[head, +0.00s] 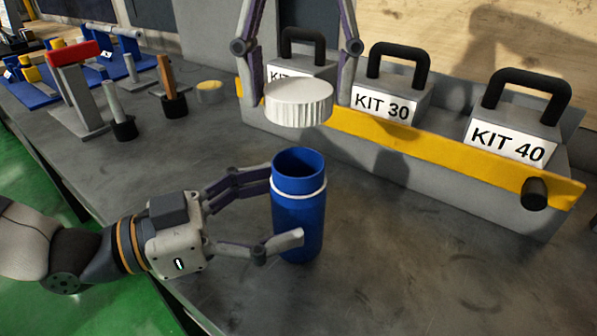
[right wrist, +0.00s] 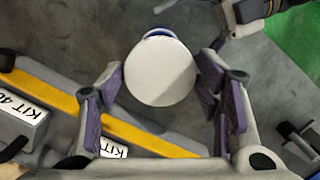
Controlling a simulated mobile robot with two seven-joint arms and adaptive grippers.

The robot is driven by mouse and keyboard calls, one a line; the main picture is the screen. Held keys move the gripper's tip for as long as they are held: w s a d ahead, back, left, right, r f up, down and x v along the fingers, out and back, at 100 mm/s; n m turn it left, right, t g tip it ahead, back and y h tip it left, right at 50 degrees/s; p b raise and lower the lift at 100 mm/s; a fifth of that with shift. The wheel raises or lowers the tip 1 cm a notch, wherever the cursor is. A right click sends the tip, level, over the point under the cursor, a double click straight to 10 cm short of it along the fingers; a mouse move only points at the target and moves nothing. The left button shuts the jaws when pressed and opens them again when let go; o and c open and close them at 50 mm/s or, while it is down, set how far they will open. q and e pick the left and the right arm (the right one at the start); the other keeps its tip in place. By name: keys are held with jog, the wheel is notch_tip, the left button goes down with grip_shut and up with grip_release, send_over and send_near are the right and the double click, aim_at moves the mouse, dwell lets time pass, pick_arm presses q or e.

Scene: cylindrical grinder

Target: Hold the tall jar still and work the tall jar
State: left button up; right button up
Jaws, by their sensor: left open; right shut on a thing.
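The tall jar (head: 297,212) is a blue cylinder with a white ring near its top. It stands upright on the grey bench with its mouth open. Its white ribbed lid (head: 299,103) is above and apart from it. My right gripper (head: 299,96) is shut on the lid and holds it in the air. In the right wrist view the lid (right wrist: 161,72) sits between the fingers and hides most of the jar. My left gripper (head: 288,208) is open, with its fingers around the jar's body. I cannot tell whether they touch it.
A grey rack (head: 505,188) with a yellow front rail (head: 440,144) stands behind the jar, holding KIT 30 (head: 392,92), KIT 40 (head: 515,128) and another kit. Several tools on stands (head: 80,92) are at the left. The bench (head: 400,280) is clear at front right.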

pick_arm(q)
jog(key=shift+x, duration=1.7)
jog(key=c, duration=1.8)
pick_arm(e)
jog(key=shift+f, duration=2.5)
